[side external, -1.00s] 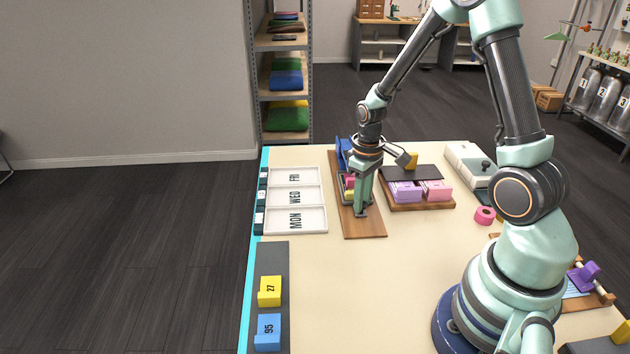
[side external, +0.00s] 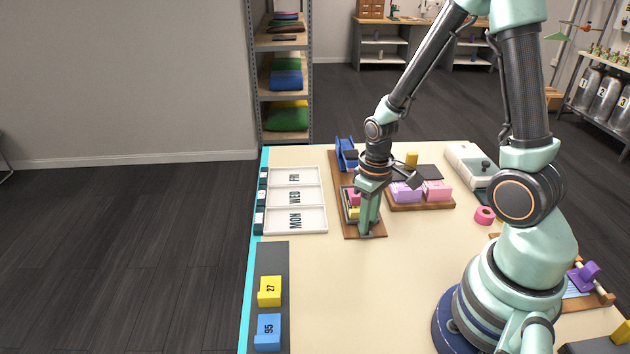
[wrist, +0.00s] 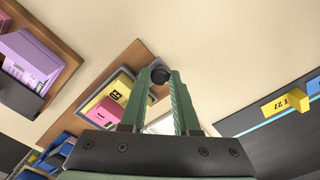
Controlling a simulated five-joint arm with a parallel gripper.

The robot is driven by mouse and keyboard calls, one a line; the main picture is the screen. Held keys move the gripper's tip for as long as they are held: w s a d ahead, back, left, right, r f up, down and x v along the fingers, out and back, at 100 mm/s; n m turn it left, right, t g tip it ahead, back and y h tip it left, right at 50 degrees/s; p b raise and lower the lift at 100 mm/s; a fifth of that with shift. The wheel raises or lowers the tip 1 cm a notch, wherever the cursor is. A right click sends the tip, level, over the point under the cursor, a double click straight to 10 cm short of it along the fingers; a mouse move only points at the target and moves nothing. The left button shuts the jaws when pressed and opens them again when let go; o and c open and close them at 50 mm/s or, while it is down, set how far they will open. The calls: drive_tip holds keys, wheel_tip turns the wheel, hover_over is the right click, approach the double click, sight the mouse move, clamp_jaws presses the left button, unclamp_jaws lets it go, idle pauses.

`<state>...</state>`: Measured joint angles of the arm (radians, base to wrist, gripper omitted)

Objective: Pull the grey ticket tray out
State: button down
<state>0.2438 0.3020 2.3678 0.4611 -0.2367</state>
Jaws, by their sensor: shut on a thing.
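The grey ticket tray (side external: 344,204) sits on a brown board on the table and holds pink and yellow tickets. My gripper (side external: 364,232) reaches down at the tray's near end, over the board's near part, and hides part of the tray. In the wrist view my gripper (wrist: 160,77) is shut on a round dark knob (wrist: 160,74). The tray (wrist: 122,76) lies just left of the fingers there, with a yellow ticket (wrist: 108,93) and a pink ticket (wrist: 103,112) in it. The join between knob and tray is hidden by a finger.
A blue holder (side external: 346,152) stands at the board's far end. Lilac and pink blocks (side external: 405,192) stand on a wooden base to the right. White day trays (side external: 295,218) lie left of the board (side external: 362,237). The table in front of the board is clear.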

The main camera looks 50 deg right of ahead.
drive_tip(key=shift+s+a, duration=0.15)
drive_tip(key=shift+a, duration=0.1)
drive_tip(key=c, duration=0.7)
unclamp_jaws()
drive_tip(key=shift+o, duration=0.2)
wheel_tip(320, 180, up, 12)
drive_tip(key=a+r+t, duration=0.5)
drive_tip(key=a+r, duration=0.1)
drive_tip(key=r, duration=0.4)
drive_tip(key=shift+s+a, duration=0.15)
drive_tip(key=shift+a, duration=0.25)
